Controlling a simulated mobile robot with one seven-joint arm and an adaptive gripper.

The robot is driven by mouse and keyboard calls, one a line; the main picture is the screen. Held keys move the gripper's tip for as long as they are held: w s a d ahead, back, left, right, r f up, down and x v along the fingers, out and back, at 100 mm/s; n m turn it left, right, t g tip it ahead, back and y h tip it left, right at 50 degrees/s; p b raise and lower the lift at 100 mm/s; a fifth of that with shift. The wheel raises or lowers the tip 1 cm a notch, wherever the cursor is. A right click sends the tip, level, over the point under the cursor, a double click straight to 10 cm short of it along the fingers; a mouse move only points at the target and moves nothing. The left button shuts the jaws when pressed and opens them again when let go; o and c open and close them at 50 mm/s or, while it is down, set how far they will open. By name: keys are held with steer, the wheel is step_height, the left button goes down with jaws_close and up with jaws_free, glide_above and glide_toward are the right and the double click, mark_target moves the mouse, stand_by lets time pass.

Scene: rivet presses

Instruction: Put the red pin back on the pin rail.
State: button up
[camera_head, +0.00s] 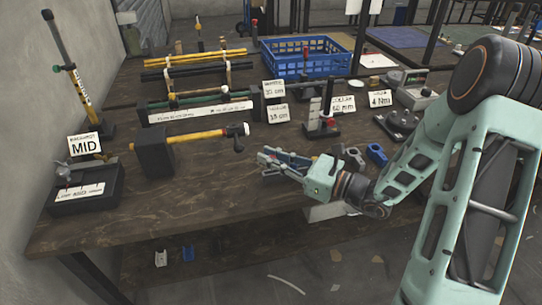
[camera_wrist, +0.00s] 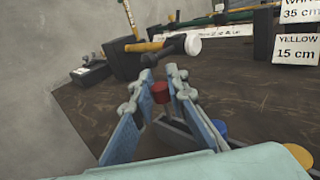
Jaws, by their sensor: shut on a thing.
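My gripper (camera_head: 268,158) is over the front middle of the bench in the head view, its jaws pointing left. In the wrist view, the fingers of my gripper (camera_wrist: 160,84) are closed around the red pin (camera_wrist: 160,92). Its round red head shows between the fingertips; its lower part is hard to make out. In the head view the pin is too small to tell clearly. A yellow round head (camera_wrist: 298,156) and a blue one (camera_wrist: 266,131) show at the lower right of the wrist view. I cannot tell whether they sit on the pin rail, which is mostly hidden.
A black block with a yellow-handled tool (camera_head: 195,136) stands left of my gripper. Behind are a rack of rods (camera_head: 200,108), a blue crate (camera_head: 305,62) and white label cards (camera_head: 277,113). Blue clamp-like parts (camera_head: 376,155) lie to the right.

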mark_target(272, 171)
steer(key=shift+f+b, duration=1.05)
steer(key=shift+f, duration=0.6)
steer(key=o, duration=0.9)
steer(key=shift+r, duration=0.1)
steer(key=shift+d, duration=0.1)
steer(key=v, duration=1.2)
steer(key=shift+s, duration=0.1)
